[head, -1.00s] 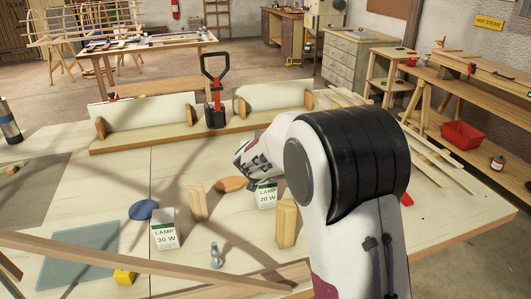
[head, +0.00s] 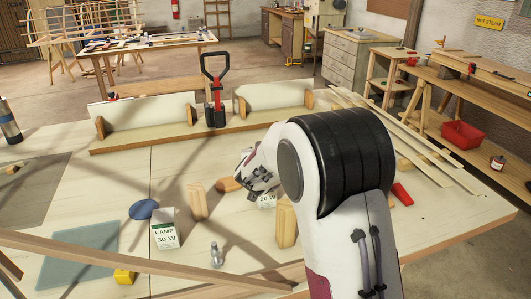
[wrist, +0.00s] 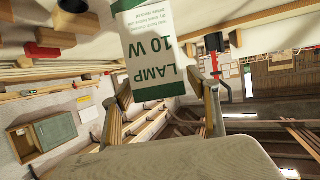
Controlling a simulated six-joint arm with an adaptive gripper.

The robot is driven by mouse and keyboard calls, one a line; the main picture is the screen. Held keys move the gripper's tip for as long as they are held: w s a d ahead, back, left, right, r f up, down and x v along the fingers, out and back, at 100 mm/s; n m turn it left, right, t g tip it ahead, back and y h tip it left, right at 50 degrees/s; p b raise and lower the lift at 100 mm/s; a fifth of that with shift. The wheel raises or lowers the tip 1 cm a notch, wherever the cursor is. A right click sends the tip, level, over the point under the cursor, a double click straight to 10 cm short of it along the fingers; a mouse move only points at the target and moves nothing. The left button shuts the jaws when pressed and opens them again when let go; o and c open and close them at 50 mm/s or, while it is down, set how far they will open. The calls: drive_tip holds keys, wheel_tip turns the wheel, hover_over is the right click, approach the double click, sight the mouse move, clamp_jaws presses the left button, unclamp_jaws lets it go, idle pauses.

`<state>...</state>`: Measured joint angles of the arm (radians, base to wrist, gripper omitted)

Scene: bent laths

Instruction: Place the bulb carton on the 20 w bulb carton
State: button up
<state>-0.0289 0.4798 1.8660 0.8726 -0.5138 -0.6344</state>
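A white and green bulb carton marked LAMP 10 W (wrist: 152,45) shows upside down in the wrist view, between the two fingers of my gripper (wrist: 160,88), which look closed on its sides.
A LAMP 30 W carton (head: 165,230) stands to the left. A red piece (head: 402,194) is right of my arm.

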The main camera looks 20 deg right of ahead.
drive_tip(key=shift+r, duration=0.2)
drive_tip(key=shift+s+a+r, duration=0.3)
drive_tip(key=shift+s, duration=0.25)
drive_tip(key=v, duration=1)
drive_tip(key=shift+s, duration=0.35)
drive_tip(key=shift+a, duration=0.15)
drive_tip(key=shift+r, duration=0.1)
idle(0.3)
